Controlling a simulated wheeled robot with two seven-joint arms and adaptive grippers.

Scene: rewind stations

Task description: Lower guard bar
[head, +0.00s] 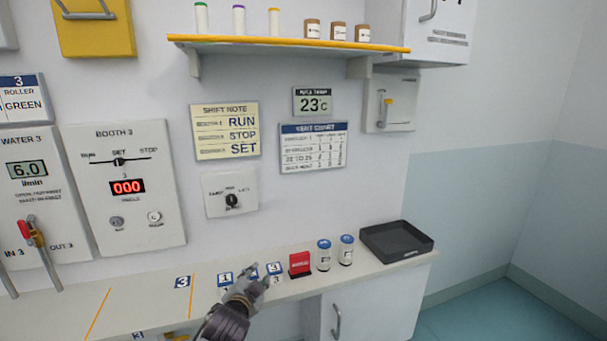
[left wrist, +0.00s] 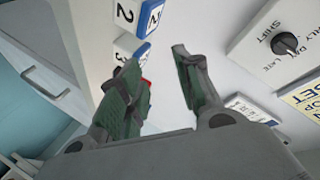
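I cannot make out anything that is clearly the guard bar in either view. My left gripper (head: 256,277) is over the counter's front part, near small number blocks (head: 225,279). In the left wrist view my left gripper (left wrist: 156,60) has its two green-padded fingers spread apart, with nothing held between them. Number blocks (left wrist: 129,45) show beyond the fingers, and a bit of red is partly hidden behind one finger. My right gripper is not in view.
A counter (head: 140,305) runs along the wall. A red box (head: 299,264), two blue-topped jars (head: 324,255) and a black tray (head: 397,241) stand right of my gripper. The booth panel (head: 127,190) and water panel (head: 42,215) hang at left. A shelf (head: 290,43) holds bottles and jars above.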

